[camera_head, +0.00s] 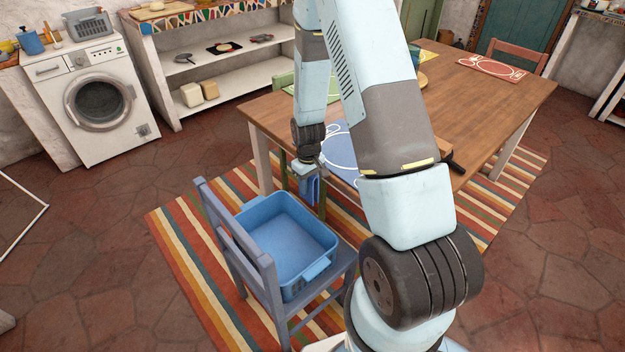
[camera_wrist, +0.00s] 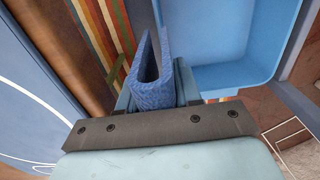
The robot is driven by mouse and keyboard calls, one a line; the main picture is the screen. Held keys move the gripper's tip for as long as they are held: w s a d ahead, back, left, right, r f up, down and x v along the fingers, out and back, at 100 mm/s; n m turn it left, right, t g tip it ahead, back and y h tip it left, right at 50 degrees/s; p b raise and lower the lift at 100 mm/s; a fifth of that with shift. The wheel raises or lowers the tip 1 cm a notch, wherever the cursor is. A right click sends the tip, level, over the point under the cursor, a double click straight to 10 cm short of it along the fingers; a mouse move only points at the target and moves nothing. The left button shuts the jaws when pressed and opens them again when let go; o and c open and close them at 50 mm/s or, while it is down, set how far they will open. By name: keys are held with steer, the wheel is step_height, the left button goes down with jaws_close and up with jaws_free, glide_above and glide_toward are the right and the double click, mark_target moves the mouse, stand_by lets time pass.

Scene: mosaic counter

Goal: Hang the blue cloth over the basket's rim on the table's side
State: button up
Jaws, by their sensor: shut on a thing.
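The blue cloth (camera_head: 312,190) hangs folded from my gripper (camera_head: 306,166), which is shut on it. In the wrist view the cloth (camera_wrist: 154,80) shows as a folded loop of textured blue between the fingers (camera_wrist: 157,97). The blue basket (camera_head: 287,240) sits on a blue-grey chair (camera_head: 258,262) and looks empty inside. The cloth is near the basket's far rim, on the table's side; I cannot tell whether it touches. In the wrist view the basket (camera_wrist: 225,50) lies just beyond and to the right of the cloth. The wooden table (camera_head: 270,118) stands behind the basket.
A blue placemat (camera_head: 338,147) lies at the table edge close to my gripper. The chair back (camera_head: 235,235) rises left of the basket. A striped rug (camera_head: 190,270) lies under the chair. A white washing machine (camera_head: 95,95) stands far left.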

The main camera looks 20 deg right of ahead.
steer(key=shift+a+f, duration=0.1)
steer(key=shift+f, duration=9.1)
steer(key=shift+f, duration=0.1)
steer(key=o, duration=1.1)
steer(key=shift+o, duration=0.2)
step_height(320, 180, up, 14)
steer(key=shift+f, duration=0.15)
